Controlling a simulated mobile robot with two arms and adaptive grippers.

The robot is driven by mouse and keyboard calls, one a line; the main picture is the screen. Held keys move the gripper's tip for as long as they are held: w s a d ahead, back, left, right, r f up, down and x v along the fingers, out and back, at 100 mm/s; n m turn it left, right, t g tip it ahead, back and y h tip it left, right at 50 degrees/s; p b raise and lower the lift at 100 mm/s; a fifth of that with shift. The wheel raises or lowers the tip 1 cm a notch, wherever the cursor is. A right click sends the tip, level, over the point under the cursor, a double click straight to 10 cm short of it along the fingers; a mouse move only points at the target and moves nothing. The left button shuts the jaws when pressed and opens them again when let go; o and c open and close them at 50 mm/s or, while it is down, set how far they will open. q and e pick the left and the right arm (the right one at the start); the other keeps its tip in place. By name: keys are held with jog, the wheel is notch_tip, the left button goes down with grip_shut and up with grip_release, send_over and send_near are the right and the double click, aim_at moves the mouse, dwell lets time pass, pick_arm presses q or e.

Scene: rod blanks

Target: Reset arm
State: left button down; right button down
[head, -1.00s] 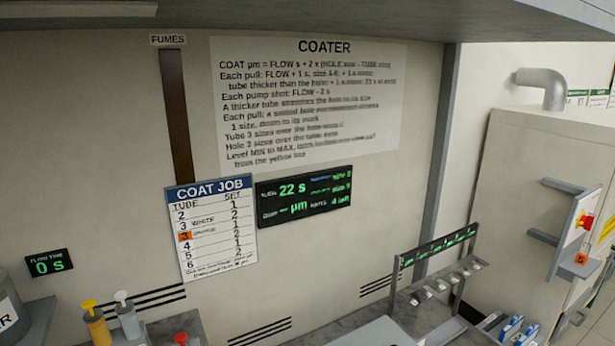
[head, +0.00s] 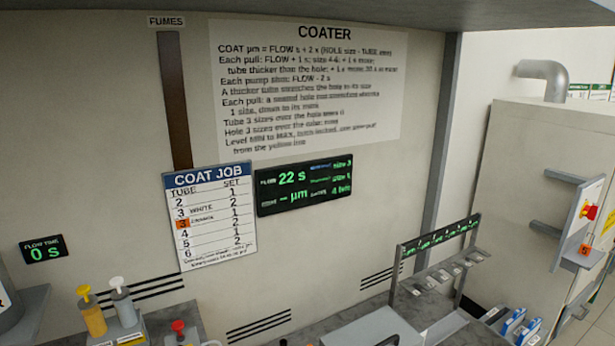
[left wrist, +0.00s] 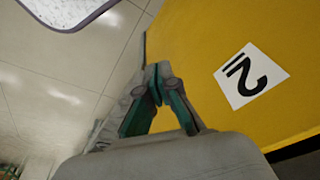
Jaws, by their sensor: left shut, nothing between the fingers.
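My left gripper (left wrist: 158,85) shows in the left wrist view, with its fingertips together and nothing between them. It is beside a yellow surface (left wrist: 205,60) that carries a white label (left wrist: 251,76) with a black marking, seen at an angle. Whether the fingers touch that surface I cannot tell. Neither gripper shows in the head view, and my right gripper is not in any view.
The head view faces a wall with a COATER sign (head: 305,90), a COAT JOB card (head: 210,217) and a display (head: 304,185). Yellow (head: 92,315) and grey (head: 124,306) pump bottles stand low left. A rack (head: 436,262) stands right. Pale tiled floor (left wrist: 60,85) lies left of the gripper.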

pick_arm(q)
jog(key=s+a+f+b, duration=0.1)
jog(key=s+f+b, duration=0.1)
jog(key=s+f, duration=0.6)
jog(key=s+a+f+g+b, duration=0.1)
jog(key=s+a+f+b, duration=0.1)
jog(key=s+f, duration=0.7)
notch_tip(320, 180, down, 7)
jog(key=shift+s+r+b, duration=0.2)
jog(key=shift+s+b, duration=0.05)
jog(key=shift+b, duration=0.05)
